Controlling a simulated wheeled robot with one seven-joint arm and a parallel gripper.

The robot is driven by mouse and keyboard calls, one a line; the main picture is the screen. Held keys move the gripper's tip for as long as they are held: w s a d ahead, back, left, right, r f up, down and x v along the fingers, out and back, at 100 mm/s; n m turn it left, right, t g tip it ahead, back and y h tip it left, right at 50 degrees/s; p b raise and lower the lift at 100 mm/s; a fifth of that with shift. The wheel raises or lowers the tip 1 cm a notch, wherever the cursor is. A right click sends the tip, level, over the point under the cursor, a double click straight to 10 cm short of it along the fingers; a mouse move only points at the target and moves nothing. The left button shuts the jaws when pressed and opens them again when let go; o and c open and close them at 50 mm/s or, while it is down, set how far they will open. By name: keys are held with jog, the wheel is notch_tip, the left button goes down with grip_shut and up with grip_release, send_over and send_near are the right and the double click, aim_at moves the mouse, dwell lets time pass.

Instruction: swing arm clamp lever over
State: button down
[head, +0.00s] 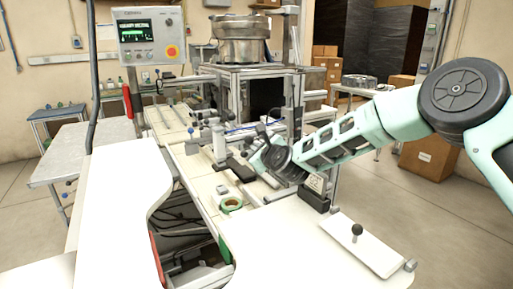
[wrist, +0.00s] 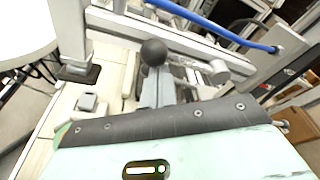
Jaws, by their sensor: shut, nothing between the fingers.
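A black ball knob (wrist: 153,52), which looks like the end of the clamp lever, shows in the wrist view just beyond my fingertips. The grey fingers of my gripper (wrist: 157,88) are together, with nothing between them. The knob appears very near or touching the fingertips; I cannot tell which. In the head view my gripper (head: 258,161) is low over the machine's bench, among the clamp parts. My wrist and the gripper hide much of the lever's arm and base there.
A white plate with another black knob (head: 357,230) is at front right. A blue hose (wrist: 205,22) crosses above in the wrist view. A control panel (head: 148,36) stands at back left.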

aim_at(249, 131)
jog(key=shift+r+m+b, duration=0.4)
jog(key=shift+m+b, duration=0.1)
jog(key=shift+b, duration=0.3)
jog(key=r+m+b, duration=0.1)
jog(key=b, duration=0.1)
jog(key=r+m+g+y+b, duration=0.1)
jog(key=m+b, duration=0.1)
jog(key=r+m+b, duration=0.2)
jog(key=shift+w+d+y, duration=0.15)
jog(key=shift+d+y, duration=0.05)
jog(key=shift+y, duration=0.1)
jog(key=shift+w+d+r+m+g+y+b, duration=0.25)
jog(key=shift+w+d+r+m+y+b, duration=0.3)
jog(key=shift+m, duration=0.65)
jog(key=shift+w+d+r+m+g+y+b, duration=0.1)
jog(key=shift+d+r+m+g+y+b, duration=0.25)
jog(key=shift+r+m, duration=0.65)
jog(key=shift+w+d+r+m+g+y+b, duration=0.1)
jog(key=shift+w+d+r+m+y+b, duration=0.4)
jog(key=shift+m, duration=0.9)
jog(key=shift+s+d, duration=0.1)
jog(key=shift+d, duration=0.05)
